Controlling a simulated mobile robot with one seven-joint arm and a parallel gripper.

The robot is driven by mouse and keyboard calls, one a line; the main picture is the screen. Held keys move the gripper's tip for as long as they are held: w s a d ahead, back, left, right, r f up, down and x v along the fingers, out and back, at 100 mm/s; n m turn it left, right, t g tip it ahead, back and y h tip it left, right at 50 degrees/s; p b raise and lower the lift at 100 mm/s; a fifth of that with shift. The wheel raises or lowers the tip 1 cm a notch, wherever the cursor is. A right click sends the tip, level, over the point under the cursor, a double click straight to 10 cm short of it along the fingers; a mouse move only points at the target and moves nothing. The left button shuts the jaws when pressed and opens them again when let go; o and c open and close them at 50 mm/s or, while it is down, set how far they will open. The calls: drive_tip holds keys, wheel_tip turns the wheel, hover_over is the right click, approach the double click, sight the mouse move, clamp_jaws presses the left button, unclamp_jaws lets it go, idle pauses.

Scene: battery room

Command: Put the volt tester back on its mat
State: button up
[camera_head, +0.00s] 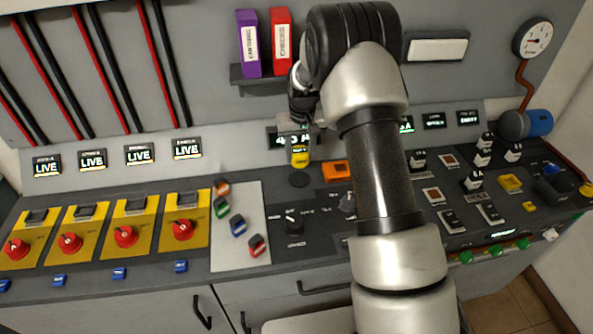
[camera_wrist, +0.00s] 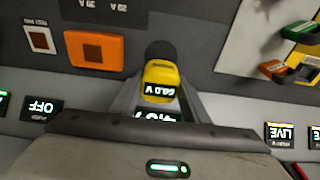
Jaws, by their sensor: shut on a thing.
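The volt tester (camera_head: 300,157) is a small yellow device. Its display reads 60.0 V in the wrist view (camera_wrist: 161,72). My gripper (camera_head: 298,143) is shut on it and reaches down from above over the console. A dark round mat (camera_head: 298,180) lies on the console just in front of the tester in the head view. In the wrist view the mat (camera_wrist: 160,48) shows past the tester's far end, partly covered by it. I cannot tell how far the tester's underside is above the console.
An orange-framed block (camera_head: 336,171) is right of the mat. A pale panel (camera_head: 240,252) with several coloured clips is to the left. A rotary knob (camera_head: 292,219) stands in front. Yellow switch boxes (camera_head: 129,228) with red knobs are farther left. My arm hides part of the console.

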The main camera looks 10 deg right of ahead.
sight(300, 166)
drive_tip(key=shift+f, duration=2.9)
drive_tip(key=shift+f, duration=0.2)
drive_tip(key=o, duration=0.9)
